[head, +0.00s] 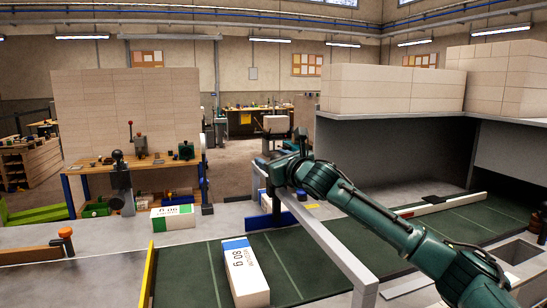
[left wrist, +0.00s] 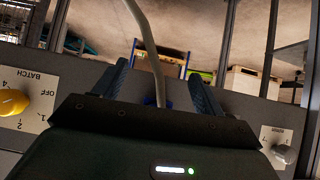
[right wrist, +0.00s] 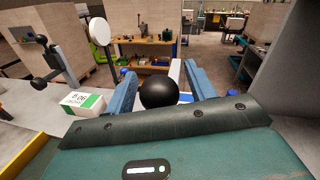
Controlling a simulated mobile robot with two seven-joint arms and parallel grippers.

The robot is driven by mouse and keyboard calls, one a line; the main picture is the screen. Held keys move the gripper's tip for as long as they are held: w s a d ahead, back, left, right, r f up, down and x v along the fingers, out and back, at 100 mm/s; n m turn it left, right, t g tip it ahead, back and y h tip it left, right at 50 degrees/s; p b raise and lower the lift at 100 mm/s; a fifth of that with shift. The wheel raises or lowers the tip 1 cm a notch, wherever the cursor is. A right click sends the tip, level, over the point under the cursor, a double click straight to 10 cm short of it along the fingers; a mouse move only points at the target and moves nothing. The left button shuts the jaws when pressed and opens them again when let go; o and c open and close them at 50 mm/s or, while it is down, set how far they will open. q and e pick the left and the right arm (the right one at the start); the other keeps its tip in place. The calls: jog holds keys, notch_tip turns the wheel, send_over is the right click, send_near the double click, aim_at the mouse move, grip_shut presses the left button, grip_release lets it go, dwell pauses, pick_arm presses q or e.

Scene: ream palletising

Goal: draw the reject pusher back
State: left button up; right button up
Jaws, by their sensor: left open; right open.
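My right gripper (head: 268,163) is at the end of the green arm, above the far edge of the conveyor. In the right wrist view a black ball knob (right wrist: 158,93) sits between its open blue fingers, with no grip on it visible. A blue plate (head: 262,221), apparently the reject pusher's, stands upright below the gripper at the belt's far side. How knob and plate join is hidden. My left gripper (left wrist: 158,85) is open and shows only in its own wrist view, with a pale rod or cable (left wrist: 150,45) seen between its fingers.
A white and blue ream (head: 246,272) lies on the green belt (head: 190,275). A green-ended ream (head: 173,217) lies on the grey surface beyond. A grey rail (head: 325,240) crosses the belt. A yellow knob (left wrist: 14,103) on a batch panel is left in the left wrist view.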

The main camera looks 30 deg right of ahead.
grip_shut()
dwell(0.7)
